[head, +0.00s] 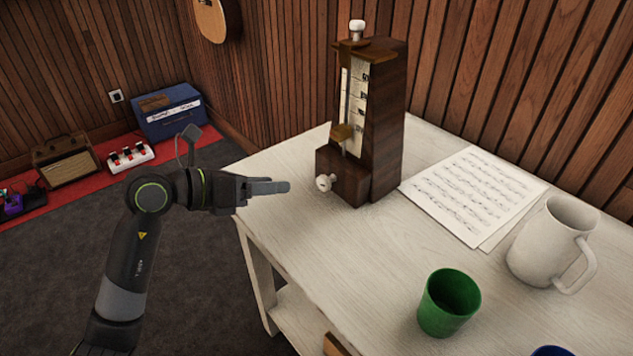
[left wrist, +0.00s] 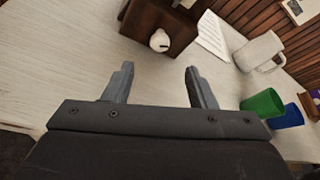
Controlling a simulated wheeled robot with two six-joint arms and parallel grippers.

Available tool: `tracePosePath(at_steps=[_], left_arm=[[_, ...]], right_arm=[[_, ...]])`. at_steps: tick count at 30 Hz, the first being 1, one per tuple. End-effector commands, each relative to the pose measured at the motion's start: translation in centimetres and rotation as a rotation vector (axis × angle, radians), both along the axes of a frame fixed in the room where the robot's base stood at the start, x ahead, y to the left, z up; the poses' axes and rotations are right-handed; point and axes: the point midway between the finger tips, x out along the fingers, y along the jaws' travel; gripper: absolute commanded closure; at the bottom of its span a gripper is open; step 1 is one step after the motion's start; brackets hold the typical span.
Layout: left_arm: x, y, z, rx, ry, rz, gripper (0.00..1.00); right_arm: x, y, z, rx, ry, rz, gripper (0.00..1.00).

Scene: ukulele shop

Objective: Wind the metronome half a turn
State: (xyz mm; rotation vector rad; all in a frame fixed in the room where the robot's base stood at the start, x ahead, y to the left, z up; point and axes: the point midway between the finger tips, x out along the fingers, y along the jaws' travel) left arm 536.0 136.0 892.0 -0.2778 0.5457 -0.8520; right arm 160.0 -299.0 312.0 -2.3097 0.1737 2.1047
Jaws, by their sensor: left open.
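The dark wooden metronome (head: 384,125) stands upright on the pale wooden table (head: 290,225), with a scale and pendulum on its front. Its white winding key (head: 325,183) sticks out low on the side facing my left gripper. My left gripper (head: 287,187) is open and empty, just left of the key and apart from it. In the left wrist view the two fingers (left wrist: 159,85) are spread, with the key (left wrist: 160,40) beyond them, roughly in line with the gap. The metronome's base (left wrist: 150,18) is cut off at the top there. My right gripper is not in view.
Sheet music (head: 474,195) lies right of the metronome. A white pitcher (head: 550,240) and a green cup (head: 448,302) stand at the right, with a blue cup (head: 553,351) at the bottom edge. A slatted wood wall (head: 500,80) rises behind. The table's left part is clear.

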Motion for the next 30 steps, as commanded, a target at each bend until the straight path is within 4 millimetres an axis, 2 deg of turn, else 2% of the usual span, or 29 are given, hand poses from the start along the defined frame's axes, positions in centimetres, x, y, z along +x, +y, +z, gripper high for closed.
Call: tracePosePath(at_steps=[18,24,30], left_arm=[[5.1,-7.4,-3.3,-0.003,0.003,0.0,0.49],[5.9,-8.5,-3.8,-0.001,0.001,0.0,0.49],[6.0,-8.6,-3.8,0.0,0.001,0.001,0.49]], right_arm=[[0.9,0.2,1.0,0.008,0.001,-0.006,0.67],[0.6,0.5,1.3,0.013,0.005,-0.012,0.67],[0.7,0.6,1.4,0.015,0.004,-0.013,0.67]])
